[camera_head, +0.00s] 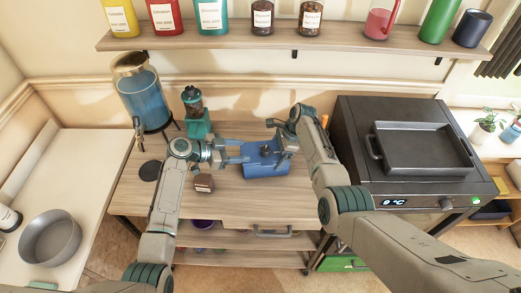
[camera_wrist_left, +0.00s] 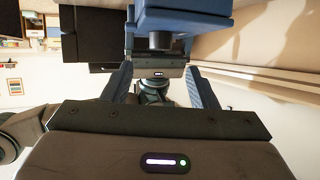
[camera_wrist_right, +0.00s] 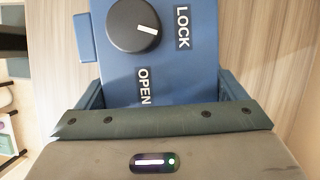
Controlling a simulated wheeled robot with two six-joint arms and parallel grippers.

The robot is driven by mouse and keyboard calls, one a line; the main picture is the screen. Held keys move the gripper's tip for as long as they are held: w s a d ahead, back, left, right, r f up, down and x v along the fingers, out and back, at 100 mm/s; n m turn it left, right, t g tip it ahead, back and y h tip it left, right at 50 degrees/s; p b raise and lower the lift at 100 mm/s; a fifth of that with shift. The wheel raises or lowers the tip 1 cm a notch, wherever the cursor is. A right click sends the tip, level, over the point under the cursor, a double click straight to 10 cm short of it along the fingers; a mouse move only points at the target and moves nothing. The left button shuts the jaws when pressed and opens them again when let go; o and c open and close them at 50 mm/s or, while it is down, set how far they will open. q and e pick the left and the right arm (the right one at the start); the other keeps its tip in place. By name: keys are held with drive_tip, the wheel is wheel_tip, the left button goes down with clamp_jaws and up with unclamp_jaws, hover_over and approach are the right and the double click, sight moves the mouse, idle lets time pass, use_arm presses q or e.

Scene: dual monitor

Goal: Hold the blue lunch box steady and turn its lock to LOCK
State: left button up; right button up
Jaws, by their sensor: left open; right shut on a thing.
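The blue lunch box (camera_head: 262,168) sits on the wooden table, with a black round lock knob (camera_head: 265,150) on top. In the right wrist view the knob (camera_wrist_right: 134,25) has a white mark pointing right and slightly down, nearer the LOCK label (camera_wrist_right: 182,27) than the OPEN label (camera_wrist_right: 143,87). My right gripper (camera_head: 283,147) is shut on the box, its fingers on two opposite sides. My left gripper (camera_head: 246,151) is open and empty at the box's left side. In the left wrist view the box (camera_wrist_left: 180,18) and knob (camera_wrist_left: 160,40) lie beyond its spread fingers.
A small brown box (camera_head: 203,183) lies below my left gripper. A teal grinder (camera_head: 195,115) and a blue dispenser (camera_head: 143,98) stand behind. A black oven (camera_head: 400,170) with a tray on top stands at the right. Table front is clear.

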sight(263, 150)
use_arm(q)
drive_tip(key=x, duration=0.8)
drive_tip(key=shift+w+d+f, duration=0.1)
drive_tip(key=shift+w+d, duration=0.05)
drive_tip(key=shift+d, duration=0.05)
